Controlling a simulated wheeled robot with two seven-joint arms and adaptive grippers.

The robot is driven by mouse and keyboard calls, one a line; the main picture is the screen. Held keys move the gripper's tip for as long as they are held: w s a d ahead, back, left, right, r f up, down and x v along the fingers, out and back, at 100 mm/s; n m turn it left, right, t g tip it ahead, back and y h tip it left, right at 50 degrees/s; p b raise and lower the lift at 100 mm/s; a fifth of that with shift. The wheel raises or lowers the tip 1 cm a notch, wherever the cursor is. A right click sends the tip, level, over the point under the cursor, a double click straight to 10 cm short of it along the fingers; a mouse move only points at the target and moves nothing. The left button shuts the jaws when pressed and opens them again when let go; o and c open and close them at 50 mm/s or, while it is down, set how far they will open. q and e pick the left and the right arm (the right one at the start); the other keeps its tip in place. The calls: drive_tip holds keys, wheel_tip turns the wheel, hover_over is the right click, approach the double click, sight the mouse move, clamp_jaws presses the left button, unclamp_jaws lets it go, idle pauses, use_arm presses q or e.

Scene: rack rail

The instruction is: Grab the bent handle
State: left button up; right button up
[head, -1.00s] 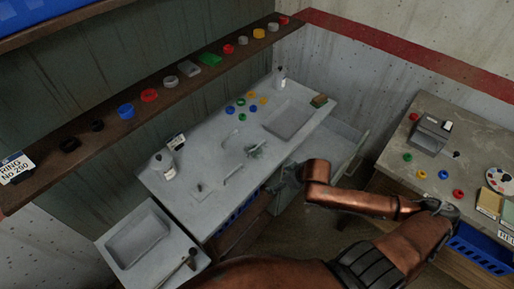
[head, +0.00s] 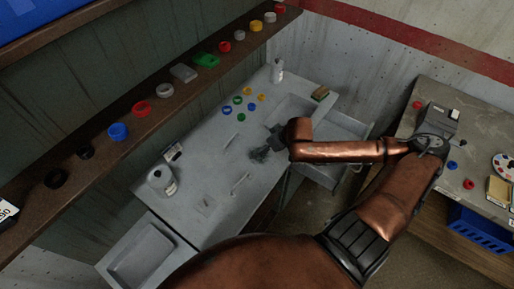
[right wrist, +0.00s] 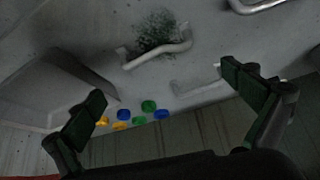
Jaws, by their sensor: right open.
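My right gripper (right wrist: 164,86) is open and empty, its two dark pads wide apart over the grey worktop. In the right wrist view a pale handle with a crooked bar (right wrist: 158,56) lies ahead of the fingertips, against a dark green speckled patch; it looks like the bent handle. A second, fainter handle (right wrist: 196,88) lies nearer, close to the right finger. A shiny metal handle (right wrist: 262,5) is cut off at the top edge. In the head view the right gripper (head: 266,148) is over the worktop; a pale handle (head: 240,184) shows to its lower left. My left gripper is not in view.
Several coloured rings (right wrist: 135,113) lie on the grey worktop (head: 208,150). A recessed basin (head: 291,110) and a white bottle (head: 277,70) are behind the gripper. A long shelf (head: 105,146) with rings runs along the wall. A side table (head: 475,130) stands right.

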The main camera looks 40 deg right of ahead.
drive_tip(key=f, duration=0.2)
drive_tip(key=w+f+b, duration=0.1)
drive_tip(key=f, duration=0.1)
drive_tip(key=shift+w+f, duration=0.1)
drive_tip(key=shift+w, duration=0.05)
drive_tip(key=shift+b+x, duration=0.3)
drive_tip(key=shift+x, duration=0.8)
drive_tip(key=shift+d, duration=0.1)
drive_tip(key=c, duration=1.1)
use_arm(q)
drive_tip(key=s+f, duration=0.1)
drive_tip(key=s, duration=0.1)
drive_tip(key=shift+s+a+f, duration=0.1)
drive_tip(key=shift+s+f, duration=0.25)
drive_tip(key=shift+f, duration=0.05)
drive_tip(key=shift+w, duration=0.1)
